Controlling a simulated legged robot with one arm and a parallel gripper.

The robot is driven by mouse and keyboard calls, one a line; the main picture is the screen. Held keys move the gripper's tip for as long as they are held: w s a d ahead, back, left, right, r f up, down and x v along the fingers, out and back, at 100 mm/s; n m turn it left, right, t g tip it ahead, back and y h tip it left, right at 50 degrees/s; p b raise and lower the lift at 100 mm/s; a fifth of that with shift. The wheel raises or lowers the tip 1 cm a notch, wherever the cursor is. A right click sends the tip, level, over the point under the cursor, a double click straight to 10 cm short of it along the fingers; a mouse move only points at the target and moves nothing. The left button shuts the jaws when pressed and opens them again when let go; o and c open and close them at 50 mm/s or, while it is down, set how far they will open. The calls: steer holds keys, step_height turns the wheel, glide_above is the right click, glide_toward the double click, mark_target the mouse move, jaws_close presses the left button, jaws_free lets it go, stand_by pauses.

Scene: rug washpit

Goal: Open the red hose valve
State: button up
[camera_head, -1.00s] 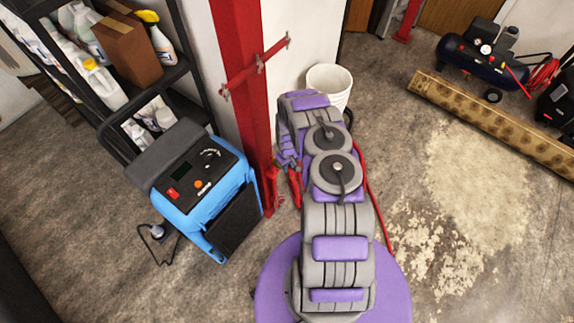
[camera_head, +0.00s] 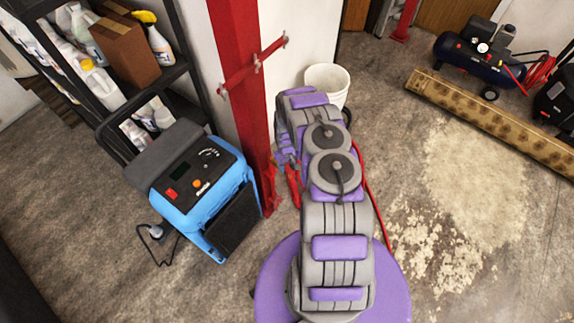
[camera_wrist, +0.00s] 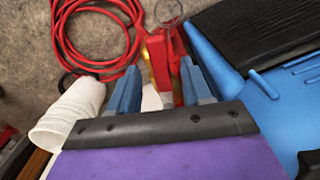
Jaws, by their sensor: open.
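In the wrist view my gripper (camera_wrist: 160,78) shows two blue fingers, spread apart. An upright red part (camera_wrist: 159,58) with a bit of yellow beside it shows between the fingertips. It looks like the red valve handle, but I cannot tell whether a finger touches it. A second red piece (camera_wrist: 182,62) stands just right of it, near the right finger. A coiled red hose (camera_wrist: 100,40) lies on the floor beyond. In the head view my arm hides the fingers and most of the valve area, beside the foot of the red post (camera_head: 240,90).
A blue machine (camera_head: 200,190) stands left of the post, close on the right in the wrist view (camera_wrist: 255,95). A white bucket (camera_head: 328,82) stands behind my arm.

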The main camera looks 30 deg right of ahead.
step_height(320, 180, up, 16)
steer(key=shift+r, duration=0.2)
stand_by(0.4)
stand_by(0.5)
step_height(320, 180, up, 14)
steer(key=b, duration=0.3)
glide_above(287, 167)
steer(key=s+a, duration=0.3)
steer(key=a, duration=0.4)
steer(key=s+a+r+g+b, duration=0.1)
steer(key=s+a+r+b, duration=0.2)
steer(key=s+a+r, duration=0.5)
steer(key=s+a+r+b, duration=0.2)
steer(key=s+a+r, duration=0.1)
steer(key=s, duration=0.9)
steer(key=s+a+r+b, duration=0.3)
steer(key=s+a, duration=0.2)
steer(key=s, duration=0.7)
steer(key=shift+g, duration=0.4)
steer(key=shift+w+m, duration=0.1)
steer(key=shift+m, duration=0.2)
